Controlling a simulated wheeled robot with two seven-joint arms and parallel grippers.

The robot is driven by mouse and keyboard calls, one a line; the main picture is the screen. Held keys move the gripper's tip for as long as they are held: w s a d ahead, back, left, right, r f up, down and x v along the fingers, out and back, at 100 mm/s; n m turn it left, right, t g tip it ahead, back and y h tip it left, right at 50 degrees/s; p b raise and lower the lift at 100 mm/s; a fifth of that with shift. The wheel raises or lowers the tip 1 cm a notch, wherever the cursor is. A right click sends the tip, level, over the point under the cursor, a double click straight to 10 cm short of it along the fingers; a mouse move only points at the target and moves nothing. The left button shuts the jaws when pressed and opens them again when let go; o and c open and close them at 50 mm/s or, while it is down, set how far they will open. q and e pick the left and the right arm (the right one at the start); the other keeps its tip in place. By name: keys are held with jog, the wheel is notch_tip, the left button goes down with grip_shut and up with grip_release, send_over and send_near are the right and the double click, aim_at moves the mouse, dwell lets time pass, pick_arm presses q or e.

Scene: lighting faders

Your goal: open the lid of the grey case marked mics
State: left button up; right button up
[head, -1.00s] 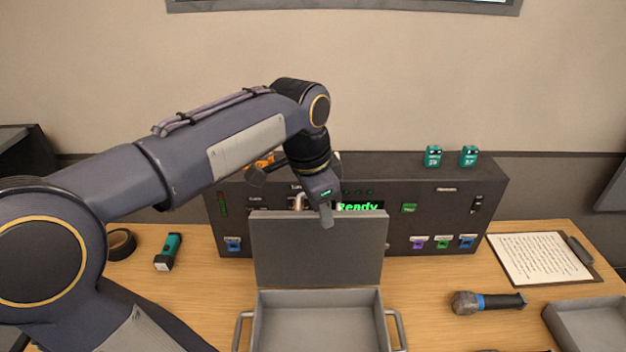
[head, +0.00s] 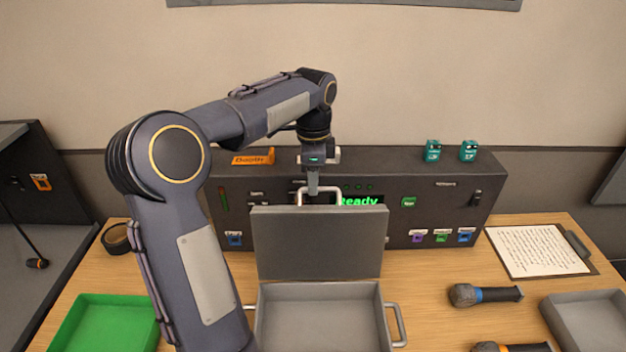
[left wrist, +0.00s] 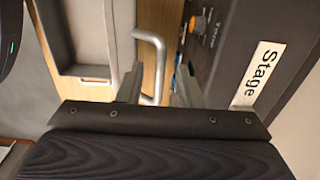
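The grey case (head: 257,322) stands at the front middle of the desk. Its lid (head: 318,243) stands up at the back, so the empty-looking inside is in view. No mics marking shows. A pale handle (head: 333,191) sticks up beyond the lid's top edge; it also shows in the left wrist view (left wrist: 158,62). My left gripper (head: 312,190) is above the lid at this handle. In the left wrist view its fingers (left wrist: 157,88) are spread apart, with the handle close to them; I cannot tell whether they touch it. My right gripper is out of view.
A dark control panel (head: 450,205) with a green display stands close behind the lid. Microphones (head: 485,295), a clipboard (head: 535,250) and a grey tray (head: 590,320) lie at right. A green tray (head: 105,325) and tape roll (head: 116,238) are at left.

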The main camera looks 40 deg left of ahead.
pick_arm(q)
jog(key=shift+f, duration=0.45)
grip_shut()
